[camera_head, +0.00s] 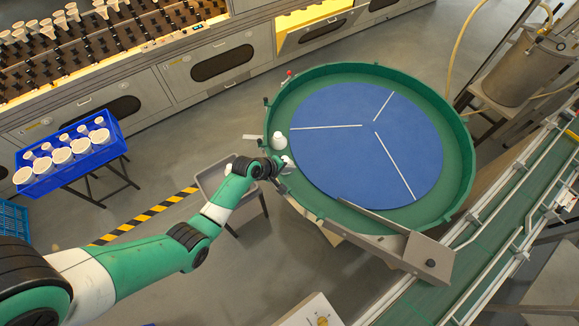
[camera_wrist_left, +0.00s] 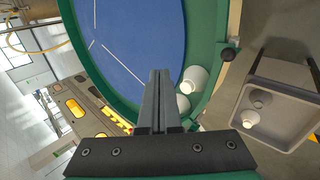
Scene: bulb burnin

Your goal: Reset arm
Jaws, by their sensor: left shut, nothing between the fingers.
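My left gripper (camera_head: 281,166) is at the near left rim of the round turntable; in the left wrist view its fingers (camera_wrist_left: 160,74) are together with nothing between them. The turntable has a green rim wall (camera_head: 462,135) and a blue disc (camera_head: 350,140) with white divider lines. Two white bulbs sit on the green ring at its left: one bulb (camera_head: 278,138) is clear of the gripper, the other bulb (camera_head: 288,161) is right beside it and partly hidden. The left wrist view shows both bulbs (camera_wrist_left: 196,78) (camera_wrist_left: 184,104) just right of the fingers. My right gripper is out of view.
A blue crate (camera_head: 38,188) of bulbs is at left. Bulb racks (camera_head: 90,50) line the back. A green conveyor (camera_head: 480,255) runs at right.

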